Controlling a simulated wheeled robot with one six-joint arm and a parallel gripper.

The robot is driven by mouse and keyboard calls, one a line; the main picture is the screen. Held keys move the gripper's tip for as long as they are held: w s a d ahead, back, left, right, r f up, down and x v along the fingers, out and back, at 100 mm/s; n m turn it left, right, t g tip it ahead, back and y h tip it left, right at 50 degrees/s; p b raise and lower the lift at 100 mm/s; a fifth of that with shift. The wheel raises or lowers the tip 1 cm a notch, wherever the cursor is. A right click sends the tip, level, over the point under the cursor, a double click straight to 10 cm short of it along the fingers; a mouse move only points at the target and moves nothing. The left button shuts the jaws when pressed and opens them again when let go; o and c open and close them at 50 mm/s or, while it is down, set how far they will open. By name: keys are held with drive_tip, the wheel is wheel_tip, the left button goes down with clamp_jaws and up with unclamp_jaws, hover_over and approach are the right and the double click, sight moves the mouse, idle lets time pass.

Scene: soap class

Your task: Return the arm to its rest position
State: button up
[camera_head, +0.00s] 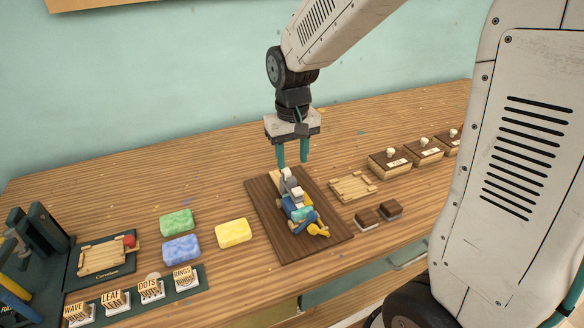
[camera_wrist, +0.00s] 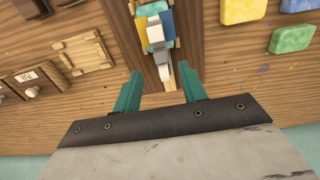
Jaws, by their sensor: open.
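My gripper (camera_head: 293,153) hangs from the arm above the far end of a dark wooden board (camera_head: 265,210). Its two teal fingers point down, are apart and hold nothing. In the wrist view my gripper (camera_wrist: 160,85) also shows an empty gap between the fingertips. A small pile of coloured parts, grey, white, blue and yellow (camera_head: 298,208), lies on the board just below and in front of the fingers. The pile also shows in the wrist view (camera_wrist: 155,30), beyond the fingertips. Whether the fingers touch its grey end I cannot tell for certain.
Left of the board lie green (camera_head: 176,222), blue (camera_head: 182,248) and yellow (camera_head: 233,232) soap blocks. Labelled stamps stand on a green strip (camera_head: 188,288) at front left. A pale wooden frame (camera_head: 352,187) and lidded boxes (camera_head: 389,164) are at right. The table behind is mostly clear.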

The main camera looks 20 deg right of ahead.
drive_tip(key=shift+r, duration=0.45)
drive_tip(key=s+d+r, duration=0.1)
drive_tip(key=s+r, duration=0.2)
drive_tip(key=s, duration=0.5)
drive_tip(key=s+d+r+t, duration=0.1)
drive_tip(key=s+r, duration=0.2)
drive_tip(key=s, duration=0.4)
drive_tip(key=s+d+r, duration=0.1)
drive_tip(key=s+r, duration=0.2)
drive_tip(key=s, duration=0.5)
drive_tip(key=shift+s+r, duration=0.3)
drive_tip(key=shift+s, duration=0.05)
